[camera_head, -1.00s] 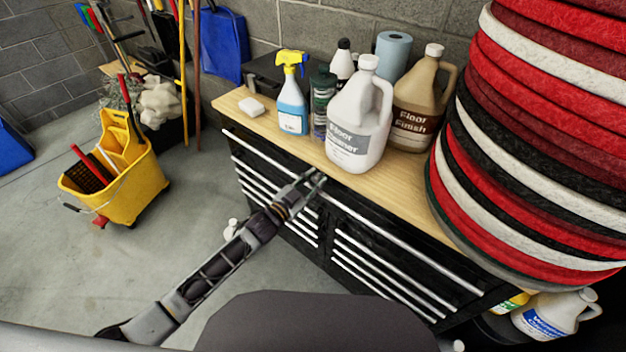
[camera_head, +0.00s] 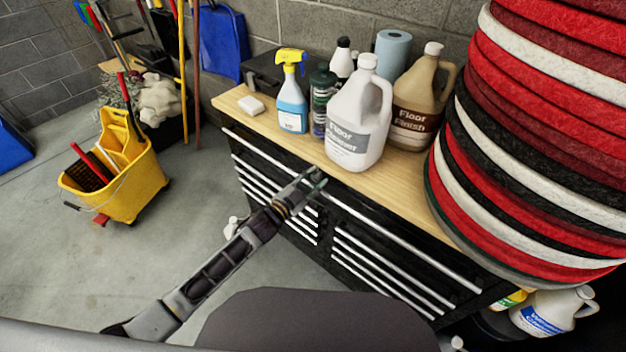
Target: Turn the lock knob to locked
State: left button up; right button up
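The black tool cabinet (camera_head: 352,240) has long silver drawer handles and a wooden top. My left gripper (camera_head: 318,180) is at the cabinet's upper front edge, by the long top handle (camera_head: 400,233). Its fingers are small and overlap the handle and dark front, so I cannot tell whether they are open or shut or touching anything. No lock knob can be made out; the gripper may cover it. My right gripper is not in view.
On the wooden top (camera_head: 405,190) stand a white floor cleaner jug (camera_head: 358,120), a brown floor finish jug (camera_head: 420,100) and a blue spray bottle (camera_head: 292,105). Stacked red, black and white pads (camera_head: 530,150) rise at right. A yellow mop bucket (camera_head: 125,185) stands at left on open floor.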

pick_arm(q)
jog(key=shift+o, duration=0.8)
jog(key=shift+s+f, duration=0.1)
jog(key=shift+f, duration=0.05)
jog(key=shift+s+a, duration=0.1)
jog(key=shift+s+a, duration=0.1)
jog(key=shift+s, duration=0.05)
jog(key=v, duration=0.7)
jog(key=shift+r, duration=0.25)
jog(key=shift+a+f, duration=0.1)
